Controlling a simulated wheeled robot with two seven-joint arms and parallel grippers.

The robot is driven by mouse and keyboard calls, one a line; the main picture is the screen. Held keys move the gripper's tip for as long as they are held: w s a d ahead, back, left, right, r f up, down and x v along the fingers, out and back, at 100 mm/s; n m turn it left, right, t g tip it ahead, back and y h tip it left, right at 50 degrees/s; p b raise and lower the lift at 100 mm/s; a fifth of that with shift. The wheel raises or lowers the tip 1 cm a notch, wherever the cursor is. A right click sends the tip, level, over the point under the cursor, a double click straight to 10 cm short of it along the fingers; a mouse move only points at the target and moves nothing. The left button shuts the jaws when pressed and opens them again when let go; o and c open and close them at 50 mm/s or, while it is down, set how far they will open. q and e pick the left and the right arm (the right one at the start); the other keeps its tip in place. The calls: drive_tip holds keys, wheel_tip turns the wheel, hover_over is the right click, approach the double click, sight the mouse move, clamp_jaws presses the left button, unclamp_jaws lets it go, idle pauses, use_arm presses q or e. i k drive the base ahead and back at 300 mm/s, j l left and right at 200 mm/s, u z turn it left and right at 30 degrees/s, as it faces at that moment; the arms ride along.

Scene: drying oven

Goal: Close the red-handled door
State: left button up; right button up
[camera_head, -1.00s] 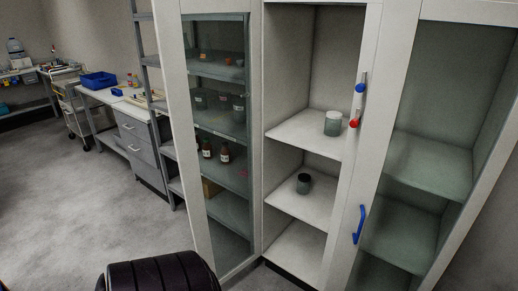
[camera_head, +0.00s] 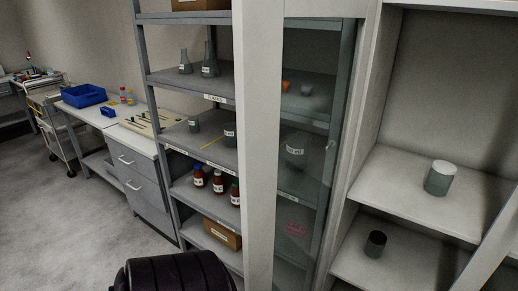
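A white cabinet (camera_head: 373,100) stands at the right with its middle section open to view. A glass door with a wide white frame (camera_head: 258,150) stands swung outward on the cabinet's left side, and shelves show through its glass (camera_head: 312,165). I see no red handle in this view, so I cannot tell whether this is the red-handled door. Neither gripper is in view; only a black ribbed part, probably of my own arm, shows at the bottom.
A grey metal rack (camera_head: 160,80) with bottles and a box stands left of the door. A bench with drawers (camera_head: 135,172) and a blue bin (camera_head: 84,95) is farther left. Two jars (camera_head: 440,178) (camera_head: 376,244) stand on the cabinet shelves. Floor (camera_head: 50,220) is free at left.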

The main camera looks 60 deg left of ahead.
sight(258, 25)
drive_tip(key=j, duration=0.6)
drive_tip(key=k+j, duration=0.15)
drive_tip(key=j, duration=1.05)
drive_tip(key=k+j, duration=0.15)
drive_tip(key=j, duration=0.45)
drive_tip(key=k+j+z, duration=0.15)
drive_tip(key=k+j, duration=0.2)
drive_tip(key=j, duration=0.1)
